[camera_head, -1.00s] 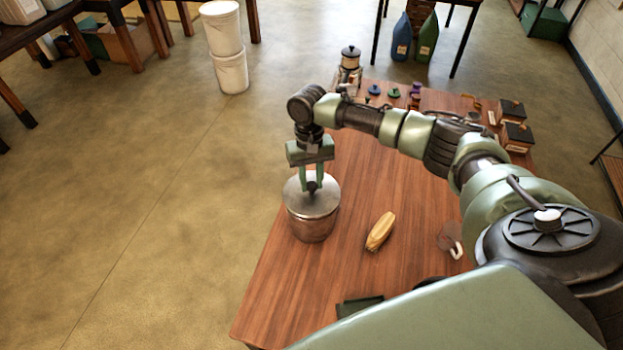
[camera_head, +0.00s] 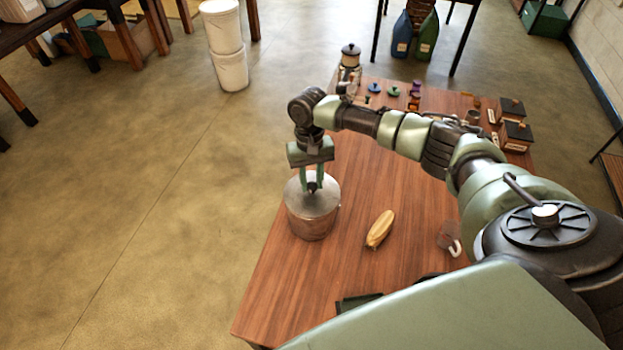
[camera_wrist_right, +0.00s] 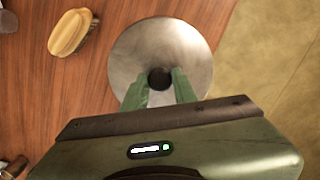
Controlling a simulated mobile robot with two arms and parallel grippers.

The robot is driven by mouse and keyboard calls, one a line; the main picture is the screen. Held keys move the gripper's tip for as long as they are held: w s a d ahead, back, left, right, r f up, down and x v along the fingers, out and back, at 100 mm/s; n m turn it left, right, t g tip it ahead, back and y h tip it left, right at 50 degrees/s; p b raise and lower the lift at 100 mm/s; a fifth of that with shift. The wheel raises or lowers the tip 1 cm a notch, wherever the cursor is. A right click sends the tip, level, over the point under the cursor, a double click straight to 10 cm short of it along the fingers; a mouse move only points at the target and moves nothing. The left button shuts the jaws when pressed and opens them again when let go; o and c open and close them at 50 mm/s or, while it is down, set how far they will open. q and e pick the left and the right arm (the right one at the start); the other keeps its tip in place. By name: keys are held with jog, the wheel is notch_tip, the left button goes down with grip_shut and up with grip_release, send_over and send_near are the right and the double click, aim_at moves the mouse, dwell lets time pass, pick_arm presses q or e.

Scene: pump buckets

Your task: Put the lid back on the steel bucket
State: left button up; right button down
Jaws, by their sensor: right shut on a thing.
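The steel bucket (camera_head: 312,224) stands upright near the left edge of the wooden table. Its round steel lid (camera_head: 325,201) lies over the bucket's mouth and looks about level. Whether it is fully seated cannot be told. My right gripper (camera_head: 312,187) points down from above and is shut on the lid's dark knob. In the right wrist view the lid (camera_wrist_right: 190,60) hides the bucket, and the dark knob (camera_wrist_right: 160,78) sits between the green fingertips of my right gripper (camera_wrist_right: 160,88). My left gripper is not in view.
A wooden brush (camera_head: 380,229) lies on the table (camera_head: 330,272) right of the bucket. A glass jar (camera_head: 349,62), small coloured items and wooden boxes (camera_head: 512,135) stand at the far end. Floor lies left of the table.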

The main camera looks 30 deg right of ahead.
dwell(0.4)
jog(key=c, duration=0.6)
grip_release()
jog(key=shift+o, duration=0.2)
jog(key=shift+r+p, duration=0.8)
jog(key=shift+r, duration=2.65)
grip_shut()
